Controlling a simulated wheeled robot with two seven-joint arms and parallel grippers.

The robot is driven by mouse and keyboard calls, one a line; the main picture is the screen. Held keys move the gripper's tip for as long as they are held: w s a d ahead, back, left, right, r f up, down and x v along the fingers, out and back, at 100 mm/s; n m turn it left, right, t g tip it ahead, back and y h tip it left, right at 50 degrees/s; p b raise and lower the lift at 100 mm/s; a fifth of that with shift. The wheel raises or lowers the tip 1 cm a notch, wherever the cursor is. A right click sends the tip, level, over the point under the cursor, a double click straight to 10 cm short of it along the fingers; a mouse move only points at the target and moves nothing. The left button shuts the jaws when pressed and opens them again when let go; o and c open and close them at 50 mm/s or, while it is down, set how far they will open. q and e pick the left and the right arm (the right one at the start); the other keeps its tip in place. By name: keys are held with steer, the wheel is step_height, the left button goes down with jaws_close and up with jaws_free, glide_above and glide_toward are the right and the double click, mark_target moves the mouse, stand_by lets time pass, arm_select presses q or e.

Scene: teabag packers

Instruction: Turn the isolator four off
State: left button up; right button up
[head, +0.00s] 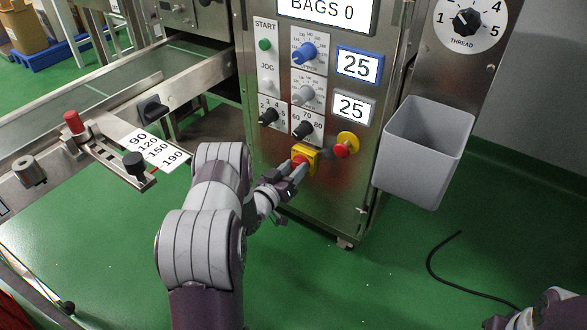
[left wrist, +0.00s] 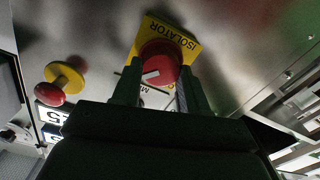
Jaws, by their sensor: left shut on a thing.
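The isolator is a red rotary knob (left wrist: 160,62) on a yellow plate lettered ISOLATOR (left wrist: 183,37), upside down in the left wrist view. In the head view the yellow plate (head: 312,152) sits low on the front of the steel machine cabinet, partly hidden by my gripper. My left gripper (head: 292,168) reaches the knob from the lower left and is shut on it, one finger on each side. A white mark shows on the knob's face in the left wrist view. Only part of my right arm shows at the bottom right corner of the head view.
A red push button on a yellow base (head: 346,145) sits just right of the isolator. Dials and displays (head: 357,65) are above it. A grey bin (head: 424,150) hangs at the right. A conveyor (head: 120,95) stands left. A black cable (head: 445,278) lies on the green floor.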

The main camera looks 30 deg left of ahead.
arm_select(q)
steer(key=n+p, duration=0.3)
steer(key=shift+r, duration=0.15)
steer(key=n+p, duration=0.2)
steer(key=n, duration=0.2)
steer(key=shift+a+n+p, duration=0.1)
steer(key=shift+n+p, duration=0.2)
steer(key=shift+n, duration=0.1)
steer(key=n, duration=0.1)
steer(key=n+p, duration=0.1)
steer(key=n, duration=0.1)
steer(key=n+p, duration=0.1)
steer(key=shift+f+n, duration=0.25)
steer(key=shift+n, duration=0.05)
steer(key=n, duration=0.2)
steer(key=n+p, duration=0.1)
steer(key=n, duration=0.2)
steer(key=shift+a+f, duration=0.1)
steer(key=shift+f, duration=0.1)
steer(key=shift+n+p, duration=0.3)
steer(key=o, duration=1.1)
steer(key=shift+c, duration=0.2)
